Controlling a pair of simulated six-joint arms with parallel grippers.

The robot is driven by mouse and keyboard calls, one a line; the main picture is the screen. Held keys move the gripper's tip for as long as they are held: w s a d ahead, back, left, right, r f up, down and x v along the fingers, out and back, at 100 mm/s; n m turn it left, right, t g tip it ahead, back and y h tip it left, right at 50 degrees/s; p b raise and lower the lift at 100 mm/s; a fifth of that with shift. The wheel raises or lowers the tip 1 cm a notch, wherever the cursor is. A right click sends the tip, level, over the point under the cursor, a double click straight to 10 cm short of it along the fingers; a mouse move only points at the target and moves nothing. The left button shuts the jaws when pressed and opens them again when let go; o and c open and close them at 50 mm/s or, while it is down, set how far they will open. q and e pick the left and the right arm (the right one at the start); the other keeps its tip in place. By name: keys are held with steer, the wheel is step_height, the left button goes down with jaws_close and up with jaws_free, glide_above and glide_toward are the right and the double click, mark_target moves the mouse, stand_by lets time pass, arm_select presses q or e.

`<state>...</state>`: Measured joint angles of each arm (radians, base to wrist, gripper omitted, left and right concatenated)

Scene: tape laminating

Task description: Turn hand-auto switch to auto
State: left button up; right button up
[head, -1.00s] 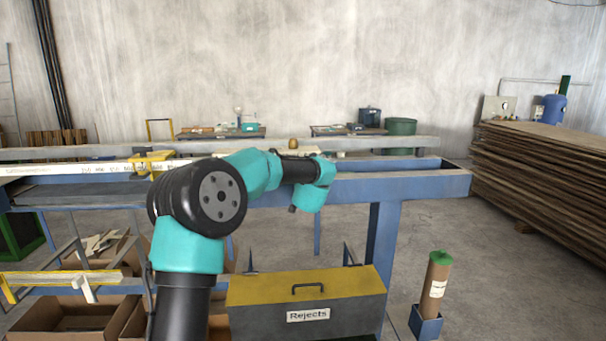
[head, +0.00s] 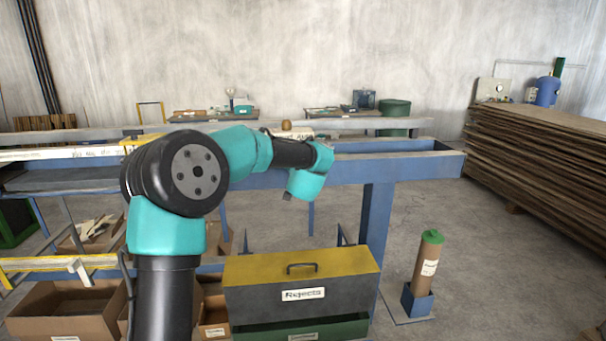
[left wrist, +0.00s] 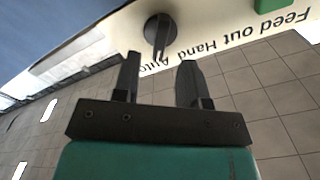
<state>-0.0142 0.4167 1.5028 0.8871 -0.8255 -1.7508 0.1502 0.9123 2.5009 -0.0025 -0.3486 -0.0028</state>
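In the left wrist view a round black switch knob (left wrist: 158,29) with a raised grip bar sits on a cream panel (left wrist: 205,22). Upside-down lettering on the panel reads "Feed out", "Hand" and "Auto". The grip bar points down in the picture, towards the lettering near "Hand" and "Auto". My left gripper (left wrist: 158,60) is open and empty, its two fingers just short of the knob and either side of it in the picture. I cannot tell whether they touch the panel. In the head view one teal and black arm reaches right over the bench; its fingers are hidden. My right gripper is out of view.
A blue-framed bench (head: 400,168) crosses the head view. Below it stands a yellow-topped "Rejects" box (head: 300,283), with cardboard boxes (head: 65,311) at left. A brown tube with a green cap (head: 428,262) stands right. Stacked boards (head: 535,155) fill the far right.

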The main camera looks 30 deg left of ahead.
arm_select(q)
steer(key=v, duration=1.3)
steer(key=shift+s+d, duration=0.2)
steer(key=s+d+f+m+g+h, duration=0.1)
steer(key=d+f+h, duration=0.15)
steer(key=f, duration=0.85)
steer(key=d+f+g+h, duration=0.15)
steer(key=f+h, duration=0.25)
steer(key=f, duration=0.7)
steer(key=s+d+f+m+g+h, duration=0.1)
steer(key=d+f+h, duration=0.2)
steer(key=f, duration=0.8)
steer(key=s+d+f+n+g+h, duration=0.1)
steer(key=s+d+f+g, duration=0.1)
steer(key=s+f, duration=0.5)
steer(key=s+d+f+n+g+h, duration=0.1)
steer(key=s+d+f+g+h, duration=0.1)
steer(key=s+f+g, duration=0.3)
steer(key=s+d+f+n+g+h, duration=0.1)
steer(key=s+d+f+g+h, duration=0.1)
steer(key=s+f, duration=0.8)
steer(key=s+g, duration=0.1)
steer(key=s, duration=0.2)
steer(key=shift+d+f+n, duration=0.3)
steer(key=shift+d+f, duration=0.05)
steer(key=shift+d, duration=0.05)
